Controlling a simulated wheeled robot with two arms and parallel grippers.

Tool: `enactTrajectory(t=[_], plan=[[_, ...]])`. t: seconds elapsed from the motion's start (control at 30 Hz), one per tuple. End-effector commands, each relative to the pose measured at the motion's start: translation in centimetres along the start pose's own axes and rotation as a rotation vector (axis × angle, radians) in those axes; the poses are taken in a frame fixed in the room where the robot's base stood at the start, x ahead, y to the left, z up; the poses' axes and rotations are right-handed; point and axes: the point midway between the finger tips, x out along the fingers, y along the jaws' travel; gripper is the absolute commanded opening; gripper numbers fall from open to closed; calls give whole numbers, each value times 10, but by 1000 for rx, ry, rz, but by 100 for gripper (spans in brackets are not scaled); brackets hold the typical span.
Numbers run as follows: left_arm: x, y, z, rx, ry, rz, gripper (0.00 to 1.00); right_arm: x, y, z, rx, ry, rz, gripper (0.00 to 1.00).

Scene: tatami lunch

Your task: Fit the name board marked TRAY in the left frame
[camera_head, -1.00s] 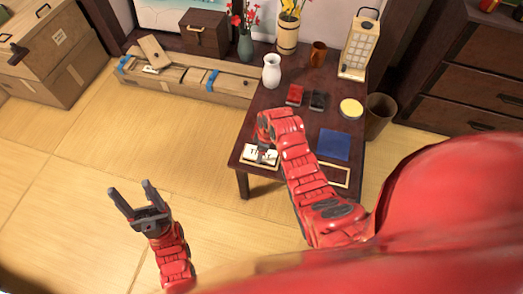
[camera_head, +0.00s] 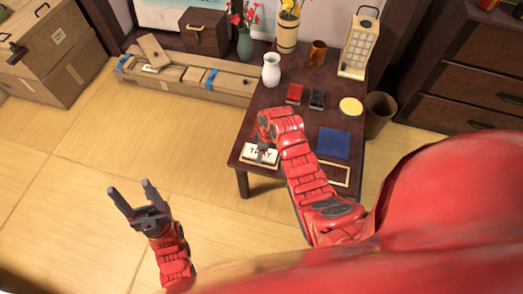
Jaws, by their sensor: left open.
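The white name board marked TRAY (camera_head: 252,154) is at the near left corner of the dark table. It lies over the left frame (camera_head: 259,165), whose light wooden rim shows along the near edge; I cannot tell whether it sits fully flat inside. My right gripper (camera_head: 262,154) points down right at the board, and its wrist hides the board's far side. Whether its fingers are shut on the board is too small to tell. My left gripper (camera_head: 130,187) is open and empty above the tatami, well away from the table.
An empty wooden frame (camera_head: 348,176) lies at the table's near right, beside a blue mat (camera_head: 334,143). A red block (camera_head: 295,93), a black block (camera_head: 317,99), a white vase (camera_head: 271,71) and a yellow-topped round thing (camera_head: 350,107) stand farther back. The tatami (camera_head: 80,185) at left is clear.

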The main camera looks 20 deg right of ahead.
Motion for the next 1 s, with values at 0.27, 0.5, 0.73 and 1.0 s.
enactTrajectory(t=[0.27,0.5,0.73,1.0], plan=[[-1,0,0,0,0,0,63,0,0,0,0,0,0,16],[-2,0,0,0,0,0,63,1,0,0,0,0,0,16],[-6,0,1,0,0,0,63,5,0,1,0,0,0,16],[-7,0,1,0,0,0,63,7,0,1,0,0,0,16]])
